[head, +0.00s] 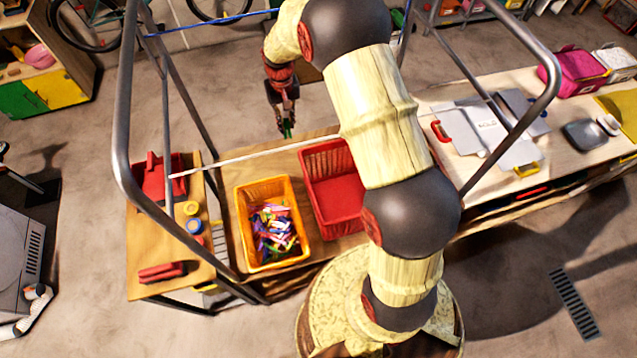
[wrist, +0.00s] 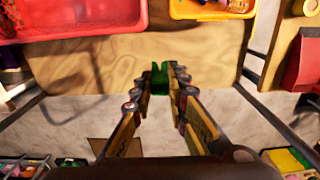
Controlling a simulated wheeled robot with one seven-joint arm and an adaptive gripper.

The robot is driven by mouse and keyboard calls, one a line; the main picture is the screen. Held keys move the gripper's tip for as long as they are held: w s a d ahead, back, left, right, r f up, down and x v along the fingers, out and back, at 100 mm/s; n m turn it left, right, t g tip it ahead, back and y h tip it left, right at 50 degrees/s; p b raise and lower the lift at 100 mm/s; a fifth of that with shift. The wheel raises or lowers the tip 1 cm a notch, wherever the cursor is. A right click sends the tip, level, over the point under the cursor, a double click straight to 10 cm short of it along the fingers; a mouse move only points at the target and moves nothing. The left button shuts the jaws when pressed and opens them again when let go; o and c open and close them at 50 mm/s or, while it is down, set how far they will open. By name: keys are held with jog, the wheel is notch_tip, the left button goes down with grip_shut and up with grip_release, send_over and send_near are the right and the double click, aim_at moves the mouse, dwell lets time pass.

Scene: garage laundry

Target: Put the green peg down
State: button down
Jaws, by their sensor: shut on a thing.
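My gripper (head: 286,112) is shut on a green peg (head: 287,131), which hangs below the fingertips near the back edge of the wooden bench. In the wrist view, the green peg (wrist: 159,78) shows between the ends of the two fingers (wrist: 160,88), with bare wood behind it. I cannot tell its exact height above the bench. A yellow basket (head: 243,222) holds many coloured pegs. A red basket (head: 313,167) stands to its right.
Bare bench wood (wrist: 120,65) lies between the baskets and the back edge. A thin pale line (head: 240,156) and metal frame tubes (head: 123,100) cross the area. A red case (head: 158,177) and a blue-lidded jar (head: 194,226) stand left of the yellow basket.

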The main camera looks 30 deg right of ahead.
jog(key=f+b, duration=0.1)
jog(key=f, duration=0.6)
jog(key=f+b, duration=0.1)
jog(key=f, duration=0.7)
jog(key=f+b, duration=0.2)
jog(key=f, duration=0.6)
jog(key=shift+s+f, duration=0.1)
jog(key=shift+s, duration=0.15)
jog(key=shift+f, duration=0.15)
jog(key=c, duration=1.7)
grip_release()
jog(key=shift+c, duration=0.2)
